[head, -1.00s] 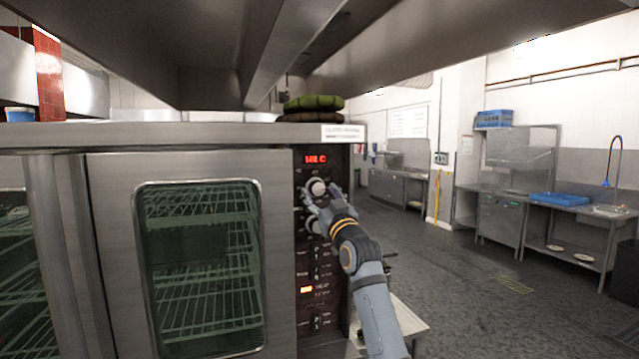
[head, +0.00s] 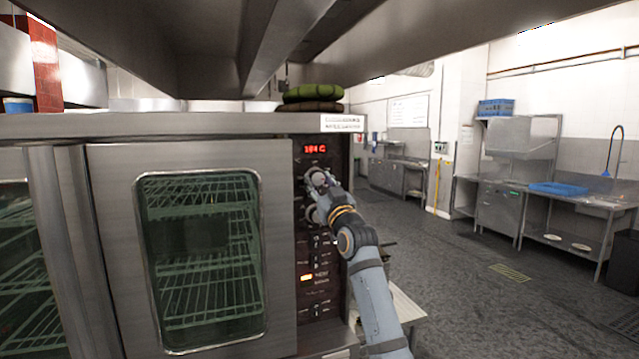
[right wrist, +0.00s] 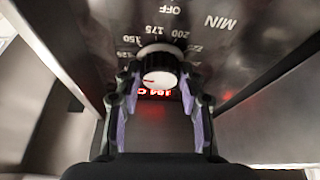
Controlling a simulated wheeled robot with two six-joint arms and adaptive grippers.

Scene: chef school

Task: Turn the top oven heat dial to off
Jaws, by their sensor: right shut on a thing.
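The top heat dial (right wrist: 159,80) is a round white-faced knob on the oven's dark control panel. In the right wrist view it sits between the two purple-padded fingers of my right gripper (right wrist: 157,88), which are shut on it from both sides. Printed marks such as OFF, 150, 175 and 200 show around it. In the head view my right gripper (head: 320,184) is at the upper knob and partly hides it. A red display (head: 315,149) above the knob reads about 184 C. My left gripper is not in view.
A second knob (head: 311,214) sits just below, close to my right gripper. The glass oven door (head: 275,230) is left of the panel. A low metal shelf (head: 215,50) hangs overhead. Open floor (head: 440,270) lies to the right.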

